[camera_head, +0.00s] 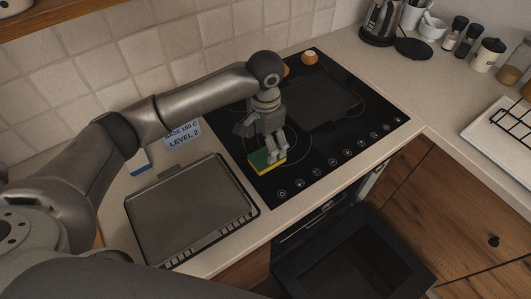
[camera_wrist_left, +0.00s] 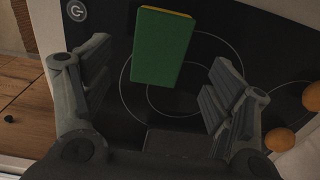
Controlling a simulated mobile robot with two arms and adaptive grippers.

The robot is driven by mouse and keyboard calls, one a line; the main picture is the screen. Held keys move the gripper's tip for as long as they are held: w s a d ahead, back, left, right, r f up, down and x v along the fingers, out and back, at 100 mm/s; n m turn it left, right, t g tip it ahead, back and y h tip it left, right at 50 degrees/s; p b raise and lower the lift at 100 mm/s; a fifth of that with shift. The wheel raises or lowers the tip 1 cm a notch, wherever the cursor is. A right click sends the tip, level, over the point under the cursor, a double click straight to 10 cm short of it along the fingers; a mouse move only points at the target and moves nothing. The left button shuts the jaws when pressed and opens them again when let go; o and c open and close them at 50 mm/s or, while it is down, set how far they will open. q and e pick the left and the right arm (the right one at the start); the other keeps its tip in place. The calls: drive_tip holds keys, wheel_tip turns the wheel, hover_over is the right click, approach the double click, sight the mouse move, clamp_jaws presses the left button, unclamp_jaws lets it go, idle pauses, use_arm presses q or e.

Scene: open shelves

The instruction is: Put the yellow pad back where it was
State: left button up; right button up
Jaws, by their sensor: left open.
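The yellow pad (camera_head: 266,163) has a green top face and lies on the black cooktop, near its left front edge. In the left wrist view the pad (camera_wrist_left: 162,48) shows its green face, with a thin yellow edge at the top. My left gripper (camera_head: 275,153) is over the pad, pointing down, and partly covers it in the head view. In the left wrist view its fingers (camera_wrist_left: 160,60) are spread apart, with the pad between and beyond their tips and a gap on each side. My right gripper is not in view.
A dark tray (camera_head: 190,212) lies on the counter left of the cooktop (camera_head: 337,150). A blue-and-white pad (camera_head: 138,163) and a label sign (camera_head: 183,134) are behind it. Orange round items (camera_head: 309,57) sit at the cooktop's back. An oven door (camera_head: 365,262) hangs open below.

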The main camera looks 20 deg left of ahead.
sight(265, 157)
use_arm(q)
wheel_tip(265, 157, up, 6)
drive_tip(key=shift+b, duration=0.45)
